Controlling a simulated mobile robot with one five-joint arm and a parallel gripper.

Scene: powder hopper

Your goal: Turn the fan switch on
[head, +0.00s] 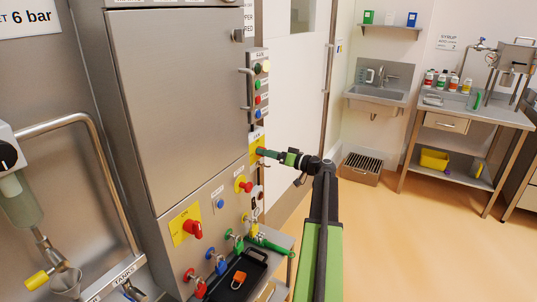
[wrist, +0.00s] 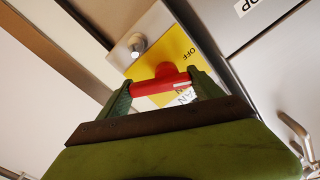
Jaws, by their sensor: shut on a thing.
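The fan switch shows in the wrist view as a red bar handle (wrist: 160,87) on a yellow plate (wrist: 148,67). Lettering reading "OFF" and part of a white "FAN" label show on the plate. The handle lies nearly level in that picture, between the green fingers of my gripper (wrist: 161,92), which is shut on it. In the head view the yellow plate (head: 256,136) is on the cabinet's right edge. My gripper (head: 263,152) reaches it from the right and hides the handle there.
A button panel (head: 258,84) is above the switch. A red emergency knob (head: 243,184) and a red rotary switch on yellow (head: 191,228) are lower on the cabinet. Coloured valves and a black tray (head: 252,264) are below. The floor (head: 400,250) at right is clear.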

